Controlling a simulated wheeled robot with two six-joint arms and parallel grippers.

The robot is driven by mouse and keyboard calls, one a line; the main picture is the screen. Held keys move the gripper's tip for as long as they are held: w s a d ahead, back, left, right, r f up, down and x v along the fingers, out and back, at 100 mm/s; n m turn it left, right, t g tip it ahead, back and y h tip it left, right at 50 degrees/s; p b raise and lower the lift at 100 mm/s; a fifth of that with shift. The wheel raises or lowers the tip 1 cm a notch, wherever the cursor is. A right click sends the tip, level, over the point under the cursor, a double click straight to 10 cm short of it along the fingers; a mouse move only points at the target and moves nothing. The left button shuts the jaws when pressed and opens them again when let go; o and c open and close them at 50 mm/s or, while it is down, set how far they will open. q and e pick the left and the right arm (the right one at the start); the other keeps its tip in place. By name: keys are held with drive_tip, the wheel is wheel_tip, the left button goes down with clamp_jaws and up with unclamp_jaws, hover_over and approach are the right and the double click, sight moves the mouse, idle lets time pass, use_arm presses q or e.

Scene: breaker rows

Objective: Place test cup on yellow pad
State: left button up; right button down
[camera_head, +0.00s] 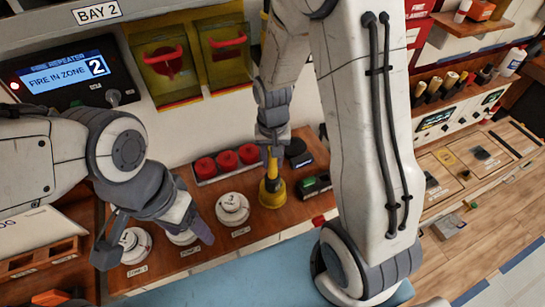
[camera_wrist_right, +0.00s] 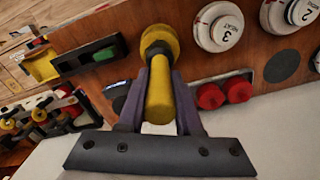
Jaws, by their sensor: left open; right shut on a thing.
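The yellow test cup (camera_head: 270,196) is upright at the front of the wooden shelf, right of detector 3 (camera_head: 233,208). My right gripper (camera_head: 271,152) is shut on its handle from above. In the right wrist view the handle (camera_wrist_right: 160,95) lies between both fingers, with the round yellow end (camera_wrist_right: 158,38) beyond them. I cannot tell whether its base touches the shelf.
Red caps (camera_head: 227,161) stand in a row behind the cup. A black and green device (camera_head: 313,187) is close to its right. Detector 1 (camera_head: 136,245) is by my left gripper. The right bench (camera_head: 495,215) has bare wood. My right arm hides the middle.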

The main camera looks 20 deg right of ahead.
drive_tip(key=shift+f, duration=0.2)
drive_tip(key=shift+f, duration=0.15)
drive_tip(key=c, duration=0.6)
unclamp_jaws()
